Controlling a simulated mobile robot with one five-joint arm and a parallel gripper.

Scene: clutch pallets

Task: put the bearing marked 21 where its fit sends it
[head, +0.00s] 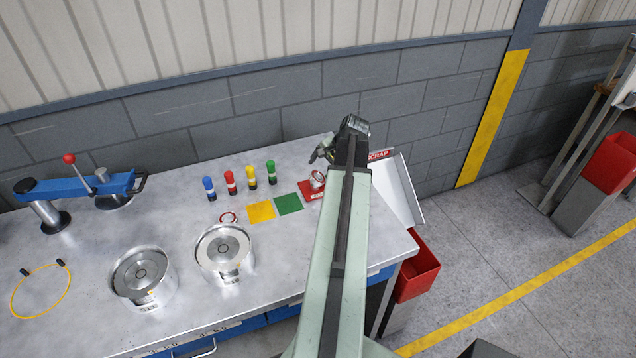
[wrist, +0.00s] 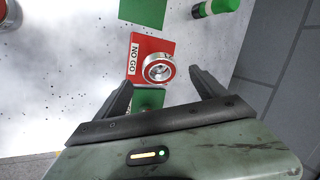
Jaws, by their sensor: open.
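A shiny metal ring-shaped bearing (head: 317,179) sits on a red plate (head: 310,194) at the right of the bench. In the wrist view the bearing (wrist: 159,68) lies on the red plate (wrist: 135,82) marked NO GO. I cannot read a number on it, nor tell whether it sits around a plug. My gripper (wrist: 161,77) is open, its fingers on either side just short of the bearing, not visibly touching it. A green piece (wrist: 151,98) adjoins the red plate, partly hidden by my gripper. In the head view my gripper (head: 323,152) is partly hidden by the arm.
A yellow square (head: 261,211) and a green square (head: 289,204) lie left of the plate. Several coloured bottles (head: 250,178) stand behind. Two round metal housings (head: 143,276) stand in front. A SCRAP chute (head: 398,185) and red bin (head: 417,268) are right. A blue-armed press (head: 80,187) is left.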

